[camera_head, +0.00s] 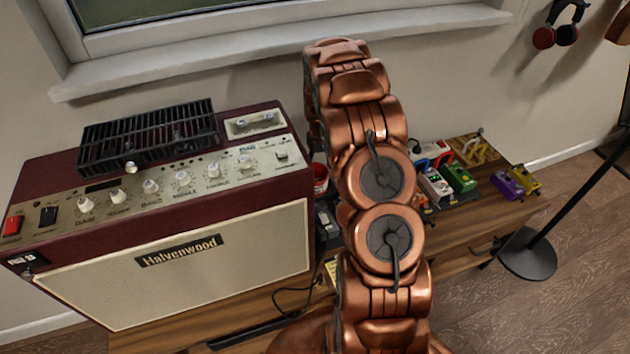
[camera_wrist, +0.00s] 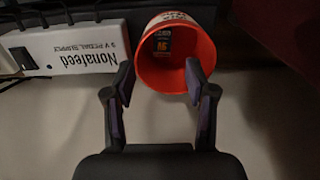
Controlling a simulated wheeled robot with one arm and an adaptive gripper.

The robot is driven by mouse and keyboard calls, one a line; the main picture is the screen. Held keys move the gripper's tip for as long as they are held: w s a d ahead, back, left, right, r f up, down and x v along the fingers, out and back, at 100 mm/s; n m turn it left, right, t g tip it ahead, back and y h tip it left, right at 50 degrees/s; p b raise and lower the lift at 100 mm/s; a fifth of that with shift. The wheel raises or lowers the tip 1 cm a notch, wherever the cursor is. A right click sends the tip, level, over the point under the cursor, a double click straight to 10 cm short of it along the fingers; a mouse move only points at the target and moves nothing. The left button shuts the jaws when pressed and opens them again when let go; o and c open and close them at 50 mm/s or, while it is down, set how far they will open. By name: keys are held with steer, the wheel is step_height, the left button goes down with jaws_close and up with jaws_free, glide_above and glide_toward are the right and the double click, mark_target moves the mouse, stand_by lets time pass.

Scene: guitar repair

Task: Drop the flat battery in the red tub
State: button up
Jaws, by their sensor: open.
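My gripper (camera_wrist: 160,82) is open in the wrist view, with nothing held between its fingers. The red tub (camera_wrist: 203,47) is just beyond the fingertips, its opening facing the camera. The right fingertip overlaps its rim in the picture; I cannot tell if they touch. A small dark and yellow block with 9V-like lettering, seemingly the flat battery (camera_wrist: 163,45), shows inside the tub. A bit of the red tub (camera_head: 320,180) shows in the head view, left of my arm. My arm hides the gripper there.
A white power supply box (camera_wrist: 62,52) with plugged-in leads lies left of the tub. A maroon amplifier (camera_head: 190,200) stands left of my arm on the wooden bench (camera_head: 480,235). Several pedals, including a green one (camera_head: 459,178), are on the right. A stand base (camera_head: 527,256) is on the floor.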

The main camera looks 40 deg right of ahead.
step_height(320, 180, up, 12)
steer(key=shift+f, duration=0.25)
stand_by(0.5)
